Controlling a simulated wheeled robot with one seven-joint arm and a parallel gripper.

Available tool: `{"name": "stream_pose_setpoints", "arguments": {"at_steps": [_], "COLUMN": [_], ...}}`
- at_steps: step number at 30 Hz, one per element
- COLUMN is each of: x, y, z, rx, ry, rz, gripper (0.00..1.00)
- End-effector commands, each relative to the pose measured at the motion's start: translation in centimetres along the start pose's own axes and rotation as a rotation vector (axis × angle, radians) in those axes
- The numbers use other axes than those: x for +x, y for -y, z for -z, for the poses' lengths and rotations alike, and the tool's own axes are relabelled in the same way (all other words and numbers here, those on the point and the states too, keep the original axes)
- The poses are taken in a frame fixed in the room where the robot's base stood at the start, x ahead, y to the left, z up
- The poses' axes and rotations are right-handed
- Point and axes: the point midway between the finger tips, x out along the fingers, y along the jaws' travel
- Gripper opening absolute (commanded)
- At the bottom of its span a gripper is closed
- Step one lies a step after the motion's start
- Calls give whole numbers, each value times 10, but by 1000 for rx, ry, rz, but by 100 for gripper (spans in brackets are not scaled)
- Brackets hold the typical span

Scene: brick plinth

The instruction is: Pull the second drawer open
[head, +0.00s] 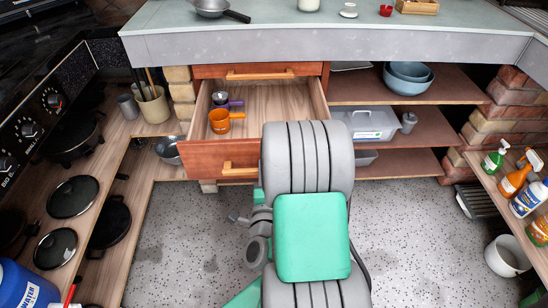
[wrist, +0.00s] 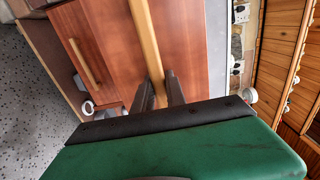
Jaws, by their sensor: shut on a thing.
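The second drawer (head: 213,157) is a reddish wooden front below the closed top drawer (head: 255,71). It stands pulled well out, and its pale inside shows. Its light wooden handle (head: 228,172) runs across the front, its right end hidden behind my arm. My gripper (wrist: 158,82) is hidden in the head view by my arm. In the wrist view its two dark fingers are shut around the light wooden handle bar (wrist: 146,35). Another handle (wrist: 83,62) shows on a lower front in the wrist view.
An orange mug (head: 219,121) and a purple cup (head: 221,101) are in the open drawer. Shelves with blue bowls (head: 407,79) and a clear bin (head: 364,122) stand to its right. A side counter with pans lies left. Speckled floor (head: 185,235) is clear in front.

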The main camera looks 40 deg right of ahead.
Motion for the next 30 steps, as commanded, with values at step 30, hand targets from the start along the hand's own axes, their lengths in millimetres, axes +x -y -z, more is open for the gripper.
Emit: {"name": "stream_pose_setpoints", "arguments": {"at_steps": [30], "x": [-12], "y": [0], "z": [-1], "rx": [2], "ry": [-9], "rz": [-1], "gripper": [38]}}
